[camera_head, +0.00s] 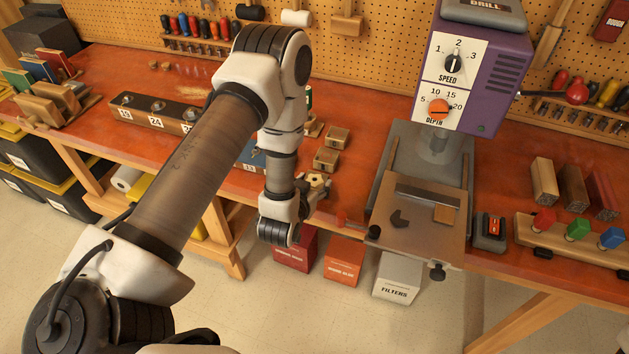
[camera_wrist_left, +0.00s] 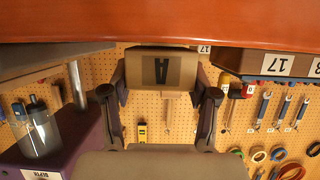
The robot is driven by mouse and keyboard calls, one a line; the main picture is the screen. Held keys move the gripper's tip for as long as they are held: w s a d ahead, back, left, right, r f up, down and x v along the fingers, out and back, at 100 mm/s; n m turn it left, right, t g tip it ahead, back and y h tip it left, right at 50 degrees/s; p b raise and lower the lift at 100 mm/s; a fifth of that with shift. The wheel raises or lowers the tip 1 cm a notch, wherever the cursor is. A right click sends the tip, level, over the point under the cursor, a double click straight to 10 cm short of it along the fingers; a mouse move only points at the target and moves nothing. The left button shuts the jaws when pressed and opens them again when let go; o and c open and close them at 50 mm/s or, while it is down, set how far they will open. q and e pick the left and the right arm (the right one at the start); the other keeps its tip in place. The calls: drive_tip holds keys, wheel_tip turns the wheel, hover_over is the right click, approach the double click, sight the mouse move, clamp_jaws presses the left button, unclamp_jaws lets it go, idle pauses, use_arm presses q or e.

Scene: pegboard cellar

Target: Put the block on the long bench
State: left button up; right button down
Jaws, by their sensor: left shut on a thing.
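The block (camera_wrist_left: 161,69) is a tan wooden piece with a dark mark on its face. In the left wrist view it sits between the two fingers of my left gripper (camera_wrist_left: 160,85), which is shut on it. In the head view the left gripper (camera_head: 314,188) is at the front edge of the long bench (camera_head: 355,165), and only a small pale part of the block (camera_head: 318,178) shows by the fingers. I cannot tell whether the block touches the bench. The right gripper is not in view.
Small wooden blocks (camera_head: 326,160) lie just behind the gripper. A numbered dark rack (camera_head: 155,112) stands to the left, partly behind my arm. A purple drill press (camera_head: 478,75) with its table (camera_head: 415,235) stands to the right. Boxes (camera_head: 344,261) stand on the floor below.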

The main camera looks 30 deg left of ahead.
use_arm(q)
drive_tip(key=shift+w+f, duration=0.2)
drive_tip(key=shift+s+a, duration=0.1)
drive_tip(key=shift+s, duration=0.25)
drive_tip(key=o, duration=0.9)
drive_tip(key=shift+c, duration=0.2)
drive_tip(key=o, duration=0.3)
drive_tip(key=shift+f, duration=0.1)
drive_tip(key=shift+w, duration=0.25)
